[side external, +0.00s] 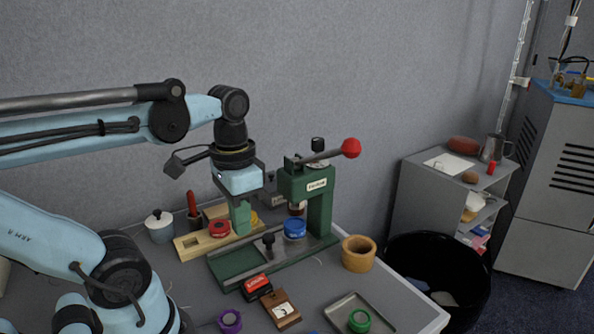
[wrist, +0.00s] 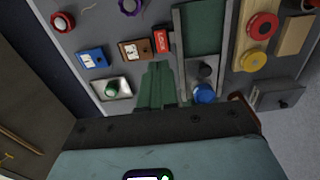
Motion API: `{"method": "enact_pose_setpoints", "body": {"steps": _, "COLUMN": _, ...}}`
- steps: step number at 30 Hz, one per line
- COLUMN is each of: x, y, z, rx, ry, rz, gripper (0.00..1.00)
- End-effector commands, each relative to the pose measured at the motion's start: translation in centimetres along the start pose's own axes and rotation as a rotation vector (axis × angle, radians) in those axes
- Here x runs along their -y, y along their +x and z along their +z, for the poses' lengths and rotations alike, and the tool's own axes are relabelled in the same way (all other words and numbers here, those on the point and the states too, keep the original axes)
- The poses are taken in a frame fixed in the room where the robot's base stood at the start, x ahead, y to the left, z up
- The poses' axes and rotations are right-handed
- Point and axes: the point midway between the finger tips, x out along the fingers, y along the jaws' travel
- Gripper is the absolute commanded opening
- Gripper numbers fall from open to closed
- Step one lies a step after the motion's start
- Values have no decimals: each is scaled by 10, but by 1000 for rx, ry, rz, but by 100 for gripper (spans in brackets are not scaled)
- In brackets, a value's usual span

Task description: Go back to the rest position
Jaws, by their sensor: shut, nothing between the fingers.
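My gripper (side external: 241,228) hangs pointing down over the back of the table (side external: 340,290), at the left of the green press (side external: 318,200). Its green fingers are together with nothing between them; in the wrist view the shut fingers (wrist: 158,72) reach up from the bottom beside the press base. In the side view the fingers overlap the area between the wooden board (side external: 192,245) and the press. I cannot tell their exact height above the table.
The press has a red-balled lever (side external: 350,148) and holds a blue round piece (side external: 294,229). A red round piece (side external: 219,229) is on the board. A wooden cup (side external: 358,254), metal tray (side external: 345,303) and white pot (side external: 159,227) stand nearby. A black bin (side external: 408,250) is right of the table.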

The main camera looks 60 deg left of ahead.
Motion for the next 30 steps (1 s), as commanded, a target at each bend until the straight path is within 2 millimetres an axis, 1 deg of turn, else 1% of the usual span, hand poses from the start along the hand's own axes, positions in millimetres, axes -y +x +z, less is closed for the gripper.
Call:
{"method": "enact_pose_setpoints", "body": {"steps": 3, "x": 0, "y": -7, "z": 0, "rx": 0, "ry": 0, "rz": 0, "gripper": 0}}
{"method": "enact_pose_setpoints", "body": {"steps": 6, "x": 0, "y": -10, "z": 1, "rx": 0, "ry": 0, "rz": 0, "gripper": 0}}
{"method": "enact_pose_setpoints", "body": {"steps": 17, "x": 0, "y": -9, "z": -1, "rx": -8, "ry": 1, "rz": -2, "gripper": 0}}
{"method": "enact_pose_setpoints", "body": {"steps": 20, "x": -3, "y": -1, "z": -12, "rx": -72, "ry": 3, "rz": -13, "gripper": 0}}
{"method": "enact_pose_setpoints", "body": {"steps": 25, "x": -15, "y": 18, "z": -51, "rx": -316, "ry": 7, "rz": -33, "gripper": 0}}
{"method": "enact_pose_setpoints", "body": {"steps": 27, "x": -22, "y": 22, "z": -66, "rx": -416, "ry": 7, "rz": -30, "gripper": 0}}
{"method": "enact_pose_setpoints", "body": {"steps": 30, "x": -30, "y": 24, "z": -81, "rx": -530, "ry": 6, "rz": -20, "gripper": 0}}
